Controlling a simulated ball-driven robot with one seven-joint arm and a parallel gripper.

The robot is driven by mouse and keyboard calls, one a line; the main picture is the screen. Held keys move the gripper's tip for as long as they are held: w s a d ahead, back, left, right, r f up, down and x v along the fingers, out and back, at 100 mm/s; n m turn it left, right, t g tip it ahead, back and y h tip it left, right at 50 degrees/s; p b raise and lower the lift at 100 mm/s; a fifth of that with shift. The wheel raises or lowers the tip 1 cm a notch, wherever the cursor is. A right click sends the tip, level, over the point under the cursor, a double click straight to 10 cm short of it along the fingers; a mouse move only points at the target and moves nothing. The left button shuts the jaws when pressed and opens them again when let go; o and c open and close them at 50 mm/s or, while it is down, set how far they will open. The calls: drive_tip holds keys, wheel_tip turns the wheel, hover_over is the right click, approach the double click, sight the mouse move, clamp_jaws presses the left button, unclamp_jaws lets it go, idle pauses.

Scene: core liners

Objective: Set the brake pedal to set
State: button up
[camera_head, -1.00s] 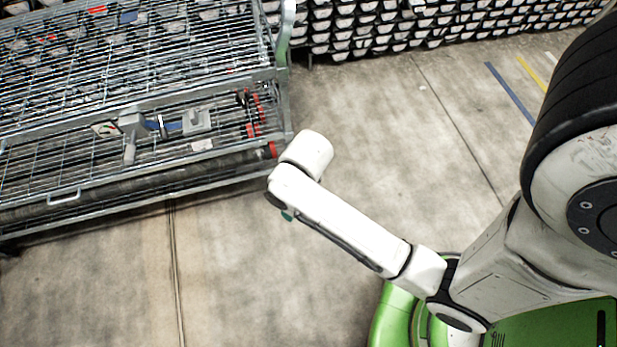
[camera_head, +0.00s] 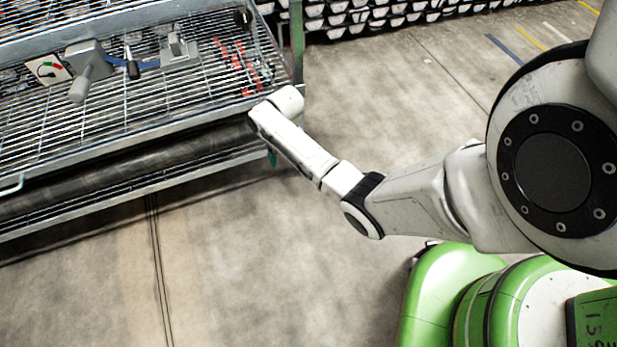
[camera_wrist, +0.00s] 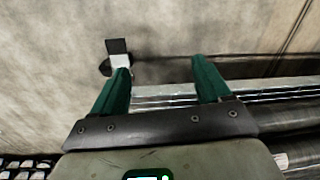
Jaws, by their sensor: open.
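My gripper (camera_wrist: 160,68) shows in the wrist view as two green fingers, spread apart with nothing between them. In the head view only a bit of green finger (camera_head: 272,158) shows under my wrist, beside the cart's right end. In the wrist view a small dark plate on a pale stem (camera_wrist: 117,47) stands near the left fingertip, over a dark round part. It may be the brake pedal, but I cannot tell for sure, nor its setting. In the head view, the cart (camera_head: 130,185) carries a grey lever handle (camera_head: 85,75) and a grey block with a small lever (camera_head: 178,48).
A red-green dial plate (camera_head: 48,69) sits left of the grey handle. A long dark roll (camera_head: 120,170) lies on the cart's lower level. Stacked core trays (camera_head: 400,12) line the back. The concrete floor (camera_head: 280,260) in front of the cart is clear.

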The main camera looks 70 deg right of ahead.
drive_tip(key=s+d+f+m+b, duration=0.2)
drive_tip(key=s+d+f+b, duration=0.25)
drive_tip(key=d+f, duration=0.35)
drive_tip(key=shift+g, duration=0.3)
drive_tip(key=f+b, duration=0.2)
drive_tip(key=f, duration=0.1)
drive_tip(key=d+f+b, duration=0.1)
drive_tip(key=f+b, duration=0.4)
drive_tip(key=f, duration=0.2)
drive_tip(key=shift+d, duration=0.15)
